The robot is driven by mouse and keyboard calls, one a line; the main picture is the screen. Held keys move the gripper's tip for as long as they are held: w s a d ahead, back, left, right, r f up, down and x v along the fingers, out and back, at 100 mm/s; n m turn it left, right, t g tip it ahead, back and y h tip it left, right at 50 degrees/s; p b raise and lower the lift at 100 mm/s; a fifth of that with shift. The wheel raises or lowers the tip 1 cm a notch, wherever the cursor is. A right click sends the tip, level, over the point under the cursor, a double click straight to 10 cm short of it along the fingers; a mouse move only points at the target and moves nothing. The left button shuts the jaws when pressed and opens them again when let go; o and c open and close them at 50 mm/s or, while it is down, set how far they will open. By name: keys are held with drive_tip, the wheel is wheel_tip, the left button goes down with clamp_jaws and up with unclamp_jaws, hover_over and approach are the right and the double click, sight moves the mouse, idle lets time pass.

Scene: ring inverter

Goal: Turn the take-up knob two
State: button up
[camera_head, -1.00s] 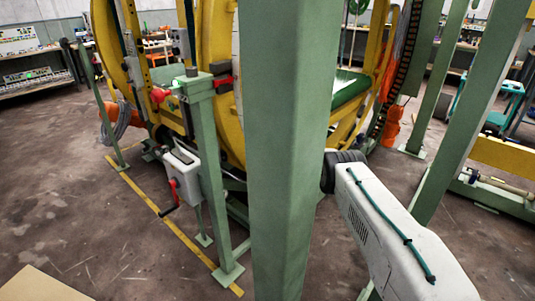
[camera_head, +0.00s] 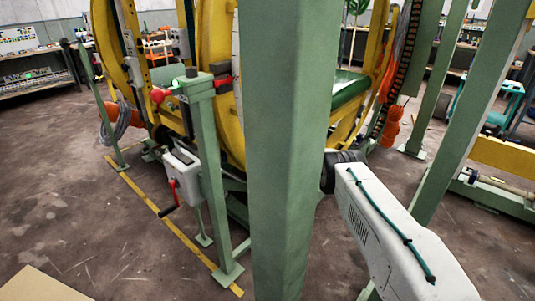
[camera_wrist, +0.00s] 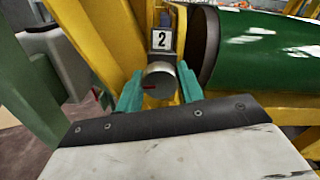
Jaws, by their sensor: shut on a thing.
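The take-up knob two (camera_wrist: 160,82) is a grey round knob with a red mark on its face, seen in the wrist view below a plate with the number 2 (camera_wrist: 162,40). My gripper (camera_wrist: 159,88) has its two teal fingers on either side of the knob, shut on it. The red mark lies about level, on the left part of the face. In the head view the knob and my gripper are hidden behind the green post; only my white arm link shows at the right.
A thick green post (camera_head: 290,150) stands in front of the yellow ring frame (camera_head: 218,60). A grey box with a red-handled crank (camera_head: 182,165) is at the left. A green cylinder (camera_wrist: 255,45) lies right of the knob. Open floor is at the left.

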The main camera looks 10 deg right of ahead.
drive_tip(key=shift+s+f+m, duration=0.1)
drive_tip(key=shift+f+m, duration=0.05)
drive_tip(key=shift+m, duration=0.45)
drive_tip(key=shift+m, duration=0.3)
drive_tip(key=o, duration=1)
drive_tip(key=shift+d, duration=0.1)
drive_tip(key=v, duration=0.7)
drive_tip(key=shift+s, duration=0.3)
drive_tip(key=shift+d, duration=0.15)
